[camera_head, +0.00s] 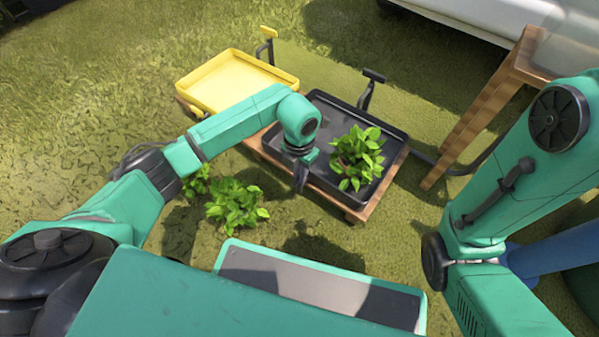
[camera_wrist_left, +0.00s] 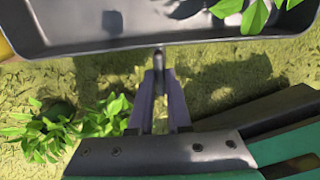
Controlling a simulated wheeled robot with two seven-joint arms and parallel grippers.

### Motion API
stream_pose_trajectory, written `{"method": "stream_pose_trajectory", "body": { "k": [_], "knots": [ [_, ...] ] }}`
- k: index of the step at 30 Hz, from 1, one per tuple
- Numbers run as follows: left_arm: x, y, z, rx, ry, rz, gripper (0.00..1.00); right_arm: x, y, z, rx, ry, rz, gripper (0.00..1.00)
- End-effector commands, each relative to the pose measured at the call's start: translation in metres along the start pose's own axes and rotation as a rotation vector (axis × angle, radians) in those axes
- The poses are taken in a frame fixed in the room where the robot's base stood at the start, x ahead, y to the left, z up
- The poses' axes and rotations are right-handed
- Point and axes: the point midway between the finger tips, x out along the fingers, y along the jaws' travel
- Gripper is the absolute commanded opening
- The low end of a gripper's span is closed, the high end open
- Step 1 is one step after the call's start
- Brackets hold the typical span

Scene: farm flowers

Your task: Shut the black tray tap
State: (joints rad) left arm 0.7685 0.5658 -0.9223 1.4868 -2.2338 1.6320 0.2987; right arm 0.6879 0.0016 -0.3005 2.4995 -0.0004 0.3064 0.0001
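The black tray (camera_head: 325,112) sits on a low wooden stand, with a potted leafy plant in it. A black T-shaped post (camera_head: 368,90), which looks like its tap, stands at the tray's back edge. My left gripper (camera_head: 300,180) points down at the tray's near left edge, away from that post. In the left wrist view, the tray's near wall (camera_wrist_left: 200,42) crosses the top. The left fingers (camera_wrist_left: 160,78) are a narrow gap apart there, with a short dark rod (camera_wrist_left: 158,60) between their tips. I cannot tell whether they grip it. My right gripper is out of view.
A yellow tray (camera_head: 235,82) with a yellow post stands left of the black tray. Leafy plants (camera_head: 235,203) are on the grass near my left forearm. A wooden table (camera_head: 490,100) stands at the right and a white vehicle (camera_head: 480,15) behind.

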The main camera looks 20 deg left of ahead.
Motion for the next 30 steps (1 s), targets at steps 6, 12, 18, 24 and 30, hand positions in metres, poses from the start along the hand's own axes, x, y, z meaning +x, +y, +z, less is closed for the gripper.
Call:
{"method": "stream_pose_trajectory", "body": {
  "k": [6,12,18,24,30],
  "knots": [
    [0.0,0.0,0.0,0.007,0.0,0.001,0.0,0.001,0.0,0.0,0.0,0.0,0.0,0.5],
    [-0.001,0.001,0.0,0.059,0.001,0.001,0.0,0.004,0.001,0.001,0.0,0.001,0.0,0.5],
    [-0.002,0.001,0.0,0.177,0.001,0.002,0.0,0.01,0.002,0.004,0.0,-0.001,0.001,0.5],
    [-0.003,0.001,0.0,0.348,0.0,0.002,0.0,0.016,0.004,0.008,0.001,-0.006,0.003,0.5],
    [-0.002,0.001,0.0,0.538,0.001,0.001,0.0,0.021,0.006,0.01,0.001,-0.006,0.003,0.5]
  ]
}}
